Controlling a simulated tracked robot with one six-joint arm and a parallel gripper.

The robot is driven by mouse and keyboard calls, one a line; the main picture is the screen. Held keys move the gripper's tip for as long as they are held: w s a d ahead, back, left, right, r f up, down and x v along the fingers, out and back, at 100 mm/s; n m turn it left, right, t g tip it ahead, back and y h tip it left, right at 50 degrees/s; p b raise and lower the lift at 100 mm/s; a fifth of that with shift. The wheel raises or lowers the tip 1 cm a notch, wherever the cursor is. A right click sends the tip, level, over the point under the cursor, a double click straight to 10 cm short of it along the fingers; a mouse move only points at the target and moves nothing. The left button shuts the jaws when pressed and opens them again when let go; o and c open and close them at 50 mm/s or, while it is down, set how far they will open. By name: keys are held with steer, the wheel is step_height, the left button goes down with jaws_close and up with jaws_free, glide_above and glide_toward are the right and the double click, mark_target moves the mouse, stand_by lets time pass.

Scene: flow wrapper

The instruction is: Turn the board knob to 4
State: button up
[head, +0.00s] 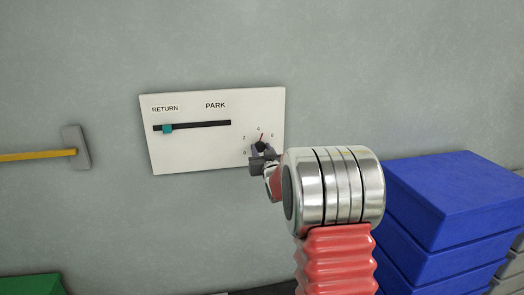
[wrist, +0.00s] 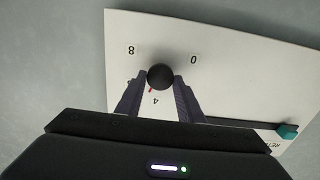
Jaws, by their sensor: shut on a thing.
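A black round knob (wrist: 160,76) sits on the white board (head: 190,145); in the head view the knob (head: 260,147) is at the board's lower right, partly hidden by my gripper. My gripper (wrist: 160,80) is shut on the knob, one finger on each side. In the wrist view, which shows the board upside down, 8, 0 and 4 are readable around the knob. The red pointer (wrist: 151,90) points close to 4, slightly to its 8 side. In the head view the red pointer (head: 262,138) leans slightly right of straight up.
A teal slider (head: 168,128) stands near the left end of its black slot, under RETURN. A yellow-handled tool (head: 40,155) is at the left. Blue stacked boxes (head: 460,190) stand right of my arm. A green object (head: 30,287) is at lower left.

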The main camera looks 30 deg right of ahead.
steer(key=shift+n, duration=0.4)
steer(key=shift+c, duration=0.3)
steer(key=shift+a+n, duration=0.1)
steer(key=shift+n, duration=1.5)
steer(key=o, duration=1)
steer(key=shift+o, duration=0.2)
steer(key=shift+s, duration=0.1)
steer(key=v, duration=1.3)
steer(key=shift+s, duration=0.3)
